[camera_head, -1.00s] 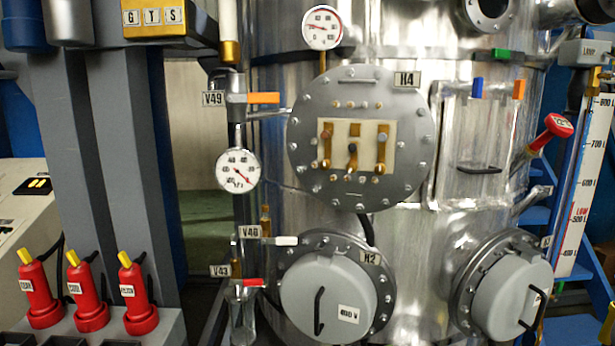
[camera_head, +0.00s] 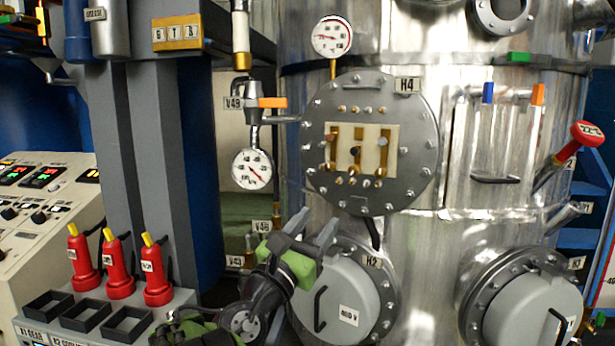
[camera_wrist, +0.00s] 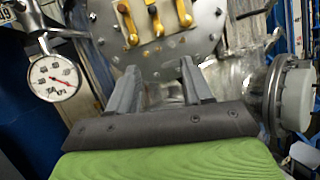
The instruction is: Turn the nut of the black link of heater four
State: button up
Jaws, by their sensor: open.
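Heater four is the round grey bolted flange marked H4 (camera_head: 372,190) on the steel vessel. Its pale square panel (camera_head: 395,135) carries three upright brass links with small nuts. The middle link has a black nut (camera_head: 355,151); it sits lower than the nuts on either side. In the wrist view the flange (camera_wrist: 205,22) and the middle link's dark nut (camera_wrist: 152,10) show at the top, partly cut off. My gripper (camera_head: 320,230) is open and empty, below the flange and apart from it. Its two grey fingers (camera_wrist: 160,68) point up toward the panel in the wrist view.
A dial gauge (camera_head: 252,169) and valve V49 with an orange handle (camera_head: 272,102) are left of the flange. Domed cover H2 (camera_head: 350,290) is below, partly behind my gripper. Another dial (camera_head: 332,37) is above. A red-handled valve (camera_head: 587,133) sticks out at right.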

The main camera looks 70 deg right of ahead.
jog(key=p, duration=1.3)
send_near(353, 171)
jog(key=x, duration=0.8)
jog(key=shift+r, duration=0.15)
jog(key=shift+d, duration=0.25)
grip_shut()
